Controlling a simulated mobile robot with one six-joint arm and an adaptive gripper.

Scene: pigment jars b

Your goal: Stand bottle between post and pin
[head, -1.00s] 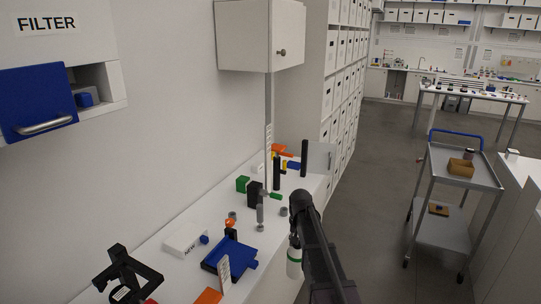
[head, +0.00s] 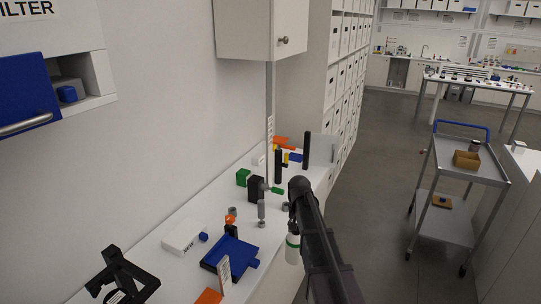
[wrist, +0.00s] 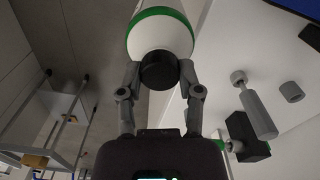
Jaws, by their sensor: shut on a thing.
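A white bottle with a green band and a black cap (head: 292,250) hangs from my gripper beside the bench's right edge. In the wrist view the bottle (wrist: 160,38) is large, and my gripper (wrist: 160,80) is shut on its black cap, one finger on each side. In the head view my arm hides most of the gripper. A grey upright pin-like piece (head: 261,211) stands on the bench left of the bottle; it also shows in the wrist view (wrist: 258,115). Tall black posts (head: 306,150) (head: 278,167) stand farther back. I cannot tell which are the named post and pin.
A wall cabinet (head: 262,28) hangs above. A trolley (head: 462,148) stands right, across open floor.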

